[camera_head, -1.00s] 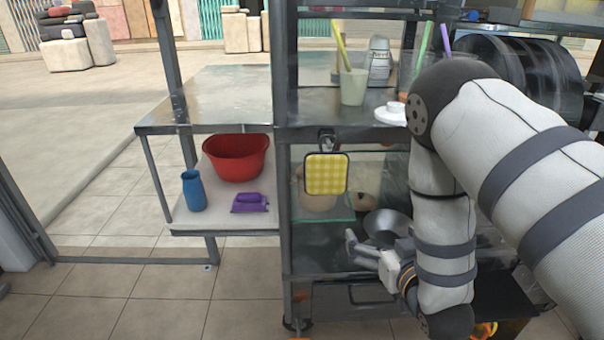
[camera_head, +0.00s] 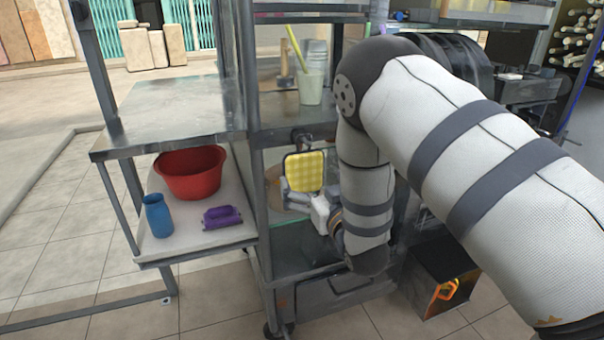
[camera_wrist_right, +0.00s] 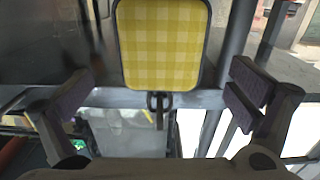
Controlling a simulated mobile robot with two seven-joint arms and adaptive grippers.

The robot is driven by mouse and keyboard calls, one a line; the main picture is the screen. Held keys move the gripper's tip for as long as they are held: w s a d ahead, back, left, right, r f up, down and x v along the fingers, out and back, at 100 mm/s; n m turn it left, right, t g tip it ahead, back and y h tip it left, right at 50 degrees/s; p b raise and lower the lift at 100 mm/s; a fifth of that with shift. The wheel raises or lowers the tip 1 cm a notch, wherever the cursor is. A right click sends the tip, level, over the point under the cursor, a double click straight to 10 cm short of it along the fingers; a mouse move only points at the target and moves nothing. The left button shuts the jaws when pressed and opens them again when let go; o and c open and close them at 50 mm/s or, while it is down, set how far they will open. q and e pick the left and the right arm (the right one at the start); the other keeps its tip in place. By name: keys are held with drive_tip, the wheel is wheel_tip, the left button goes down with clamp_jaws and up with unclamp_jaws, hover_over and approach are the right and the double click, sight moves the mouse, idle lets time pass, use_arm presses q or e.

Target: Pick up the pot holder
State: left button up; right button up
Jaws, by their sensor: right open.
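The pot holder (camera_head: 305,170) is a yellow checked square with a dark edge. It hangs from a hook on the front bar of the metal stand. In the right wrist view the pot holder (camera_wrist_right: 160,45) shows upside down, its loop and hook below it. My left gripper is not in view.
A red basin (camera_head: 190,180), a blue cup (camera_head: 158,215) and a purple item (camera_head: 221,217) sit on the lower side shelf. A cup with a yellow stick (camera_head: 311,86) stands on the shelf above. The stand's posts and bars are close around the gripper.

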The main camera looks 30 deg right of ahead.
sight(305, 169)
drive_tip(key=x, duration=0.5)
drive_tip(key=shift+w+r, duration=0.1)
drive_tip(key=shift+w, duration=0.35)
drive_tip(key=c, duration=1.2)
drive_tip(key=shift+r, duration=0.1)
